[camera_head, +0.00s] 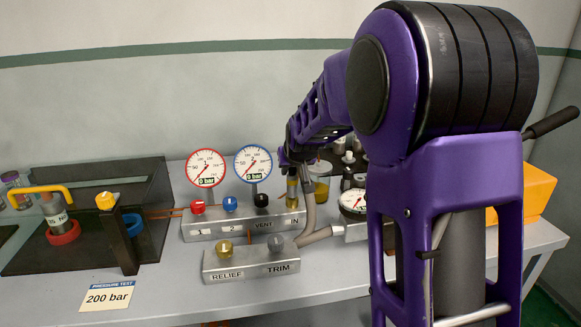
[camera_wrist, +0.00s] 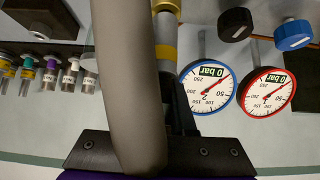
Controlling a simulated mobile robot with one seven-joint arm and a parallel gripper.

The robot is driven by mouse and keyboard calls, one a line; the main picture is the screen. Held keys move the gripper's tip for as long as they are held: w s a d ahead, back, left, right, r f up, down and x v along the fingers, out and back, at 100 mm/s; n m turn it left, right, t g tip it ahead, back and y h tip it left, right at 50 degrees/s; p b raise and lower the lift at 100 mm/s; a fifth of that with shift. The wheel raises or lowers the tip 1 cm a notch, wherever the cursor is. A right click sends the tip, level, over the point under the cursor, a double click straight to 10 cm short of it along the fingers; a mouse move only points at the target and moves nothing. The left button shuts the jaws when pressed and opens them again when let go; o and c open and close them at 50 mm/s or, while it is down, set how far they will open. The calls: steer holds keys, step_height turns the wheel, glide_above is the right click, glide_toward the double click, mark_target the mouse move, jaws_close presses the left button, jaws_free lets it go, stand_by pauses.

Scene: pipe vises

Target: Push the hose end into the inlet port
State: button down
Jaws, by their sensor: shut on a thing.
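My gripper (camera_head: 291,168) is above the right end of the manifold block, shut on the brass hose end (camera_head: 292,192), which points down. The hose end stands upright at the port beside the "IN" label on the manifold (camera_head: 240,224). I cannot tell whether it is above the port, touching it or inside it. The hose hides part of my gripper (camera_wrist: 180,112).
A black knob (camera_head: 261,200) is left of the inlet. A relief/trim block (camera_head: 250,262) is in front. A dark guard (camera_head: 85,215) stands left; a yellow box (camera_head: 537,190) is right.

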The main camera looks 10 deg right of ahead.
steer(key=shift+f, duration=0.3)
steer(key=c, duration=0.7)
jaws_free()
